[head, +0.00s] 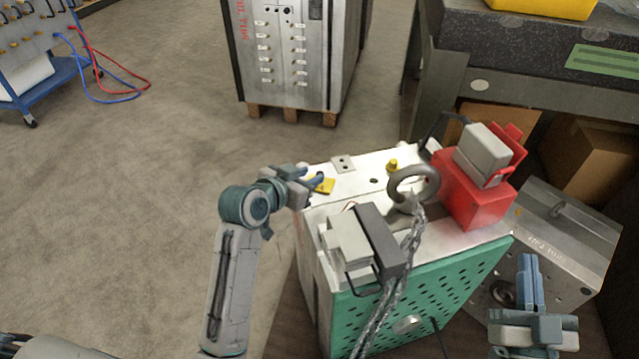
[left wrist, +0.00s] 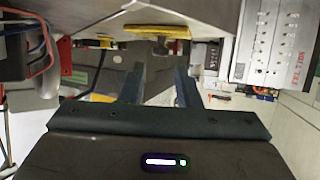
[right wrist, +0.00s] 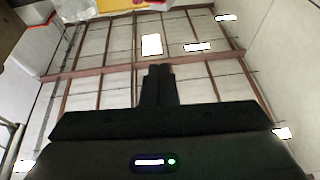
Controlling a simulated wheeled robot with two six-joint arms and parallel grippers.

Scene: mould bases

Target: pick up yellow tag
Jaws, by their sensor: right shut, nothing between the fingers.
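The yellow tag (head: 325,186) lies on the pale top of the mould base (head: 345,206), near its back left edge. My left gripper (head: 317,179) is right beside the tag, at that edge. In the left wrist view the yellow tag (left wrist: 158,29) shows beyond and between the fingertips of my left gripper (left wrist: 160,75). Its two fingers are spread with nothing between them. From the head, the fingers partly cover the tag. My right gripper (head: 529,262) is shut and empty, off to the right of the mould base. Its fingers (right wrist: 158,75) are together in the right wrist view.
A steel lifting eye (head: 413,186) with a chain (head: 405,255), a red box (head: 470,195) and a grey-and-black clamp-like block (head: 365,240) stand on the mould base. A yellow knob (head: 392,166) is further back. A second metal block (head: 565,235) is at right. Open floor lies left.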

